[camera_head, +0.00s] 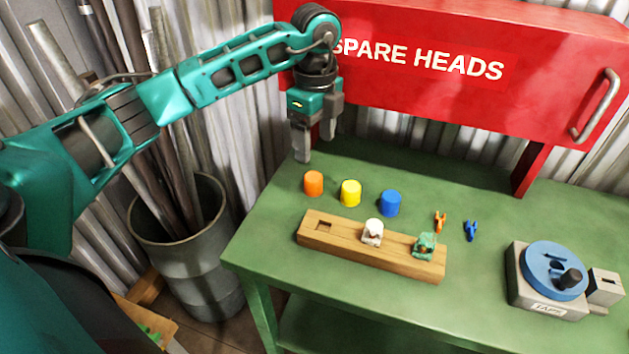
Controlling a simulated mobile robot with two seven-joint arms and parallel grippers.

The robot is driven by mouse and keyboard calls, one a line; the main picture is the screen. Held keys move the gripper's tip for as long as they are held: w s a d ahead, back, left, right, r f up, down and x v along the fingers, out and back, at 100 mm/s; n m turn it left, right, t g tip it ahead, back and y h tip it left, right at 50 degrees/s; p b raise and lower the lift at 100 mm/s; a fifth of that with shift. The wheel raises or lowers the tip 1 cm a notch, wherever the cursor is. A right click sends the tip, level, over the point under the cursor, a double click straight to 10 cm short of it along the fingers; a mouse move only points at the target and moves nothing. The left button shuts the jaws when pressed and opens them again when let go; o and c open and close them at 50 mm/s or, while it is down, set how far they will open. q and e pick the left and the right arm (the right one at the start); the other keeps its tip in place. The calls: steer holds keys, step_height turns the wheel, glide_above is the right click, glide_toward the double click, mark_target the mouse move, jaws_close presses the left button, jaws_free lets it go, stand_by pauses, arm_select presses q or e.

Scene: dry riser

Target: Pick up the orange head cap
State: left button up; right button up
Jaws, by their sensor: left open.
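The orange head cap (314,183) stands on the green table, at the left end of a row with a yellow cap (350,193) and a blue cap (391,203). My left gripper (315,152) points down above and just behind the orange cap in the picture. Its fingers are apart and nothing is between them. It does not appear to touch the cap, though the exact height is hard to tell. My right gripper is not in view.
A wooden block (340,243) in front of the caps holds a white piece (372,232) and a green piece (425,246). A tape dispenser (553,275) stands far right. A red cabinet (460,70) overhangs the back.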

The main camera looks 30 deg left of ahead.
mark_target(314, 177)
arm_select(q)
step_height(314, 177, down, 10)
steer(key=shift+a+f+b, duration=0.1)
steer(key=shift+b, duration=0.3)
steer(key=shift+c, duration=0.5)
steer(key=c, duration=1)
steer(key=shift+o, duration=0.2)
